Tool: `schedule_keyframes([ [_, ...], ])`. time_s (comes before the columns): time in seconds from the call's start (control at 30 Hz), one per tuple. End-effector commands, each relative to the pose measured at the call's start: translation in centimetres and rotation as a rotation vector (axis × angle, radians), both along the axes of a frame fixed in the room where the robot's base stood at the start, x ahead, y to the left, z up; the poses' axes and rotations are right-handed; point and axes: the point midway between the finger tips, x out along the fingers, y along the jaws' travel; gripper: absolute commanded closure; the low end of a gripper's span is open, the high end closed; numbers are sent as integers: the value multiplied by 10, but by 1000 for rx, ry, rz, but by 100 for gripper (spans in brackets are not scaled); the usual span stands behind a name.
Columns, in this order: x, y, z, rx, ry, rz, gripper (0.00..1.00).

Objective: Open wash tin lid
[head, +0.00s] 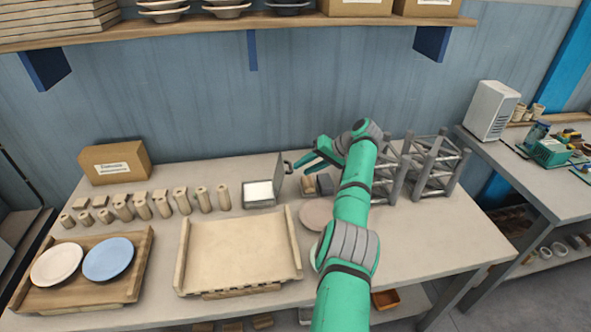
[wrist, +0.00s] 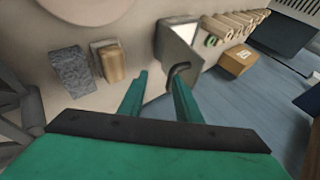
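The wash tin (head: 258,200) is a small metal box with a pale, bright inside, standing on the table at the back middle. Its lid (head: 279,167) stands raised, roughly upright, on the tin's right side, so the tin is open. A dark bent handle (wrist: 180,68) sticks out from the lid. My gripper (head: 305,158) is just right of the lid. In the wrist view my gripper (wrist: 158,84) has its two green fingers apart, with the handle's end close to the right finger. I cannot tell whether they touch. The tin also shows there (wrist: 180,25).
A brown block (wrist: 112,63) and a grey block (wrist: 72,71) lie right of the tin. A pale plate (head: 312,215) is partly behind my arm. Metal racks (head: 430,165) stand right. A wooden tray (head: 240,252) lies in front; wooden pegs (head: 162,204) stand left.

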Motion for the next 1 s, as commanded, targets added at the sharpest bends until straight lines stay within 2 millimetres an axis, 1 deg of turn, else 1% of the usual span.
schedule_keyframes([
  [0.03,-3,-13,8,-1,-5,-8,71],
  [0.1,-6,-20,19,1,-6,-8,71],
  [0.23,-11,-29,34,3,-9,-6,71],
  [0.4,-14,-31,44,4,-11,2,71],
  [0.87,-14,-31,48,6,-12,4,71],
  [0.93,-15,-34,48,5,-12,1,71],
  [1.0,-16,-41,48,6,-13,-8,71],
])
